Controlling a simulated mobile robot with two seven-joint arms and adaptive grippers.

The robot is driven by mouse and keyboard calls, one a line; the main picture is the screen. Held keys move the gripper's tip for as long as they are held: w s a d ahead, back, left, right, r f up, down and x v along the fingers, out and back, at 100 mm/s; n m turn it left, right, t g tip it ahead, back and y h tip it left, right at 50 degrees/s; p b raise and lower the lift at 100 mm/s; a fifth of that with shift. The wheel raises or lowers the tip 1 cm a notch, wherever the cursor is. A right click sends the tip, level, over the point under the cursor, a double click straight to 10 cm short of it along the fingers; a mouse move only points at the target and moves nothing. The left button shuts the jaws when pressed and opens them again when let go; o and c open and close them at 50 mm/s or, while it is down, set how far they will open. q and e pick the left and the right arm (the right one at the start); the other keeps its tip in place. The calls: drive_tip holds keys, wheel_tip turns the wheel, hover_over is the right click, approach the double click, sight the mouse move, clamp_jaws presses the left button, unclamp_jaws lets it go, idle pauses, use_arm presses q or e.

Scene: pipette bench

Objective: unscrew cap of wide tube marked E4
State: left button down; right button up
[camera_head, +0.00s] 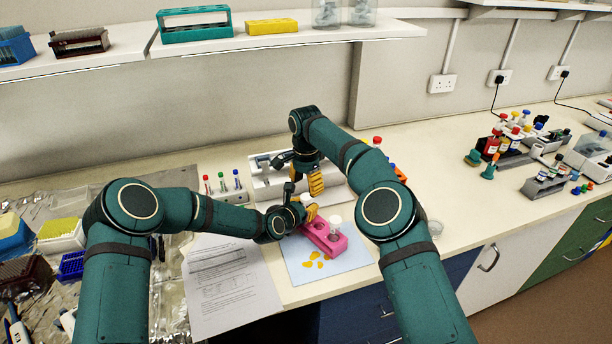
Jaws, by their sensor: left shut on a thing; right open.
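A pink rack (340,243) stands on a pale blue mat (350,262). A wide tube with a white cap (335,221) stands upright at its right part. Another white cap (305,198) shows between my two grippers, its tube mostly hidden. My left gripper (310,212) is shut on this tube at the rack's left end, just below the cap. My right gripper (316,184) is open, pointing down just above and behind the left one; I cannot tell whether it touches the cap. The mark E4 is too small to read on either tube.
Yellow pieces (316,260) lie on the mat in front of the rack. A printed sheet (232,285) lies left of it. A small rack with colour-capped tubes (224,188) and a white device (268,188) stand behind. The bench right of my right arm has free room.

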sight(306, 197)
drive_tip(key=shift+f, duration=2.3)
clamp_jaws()
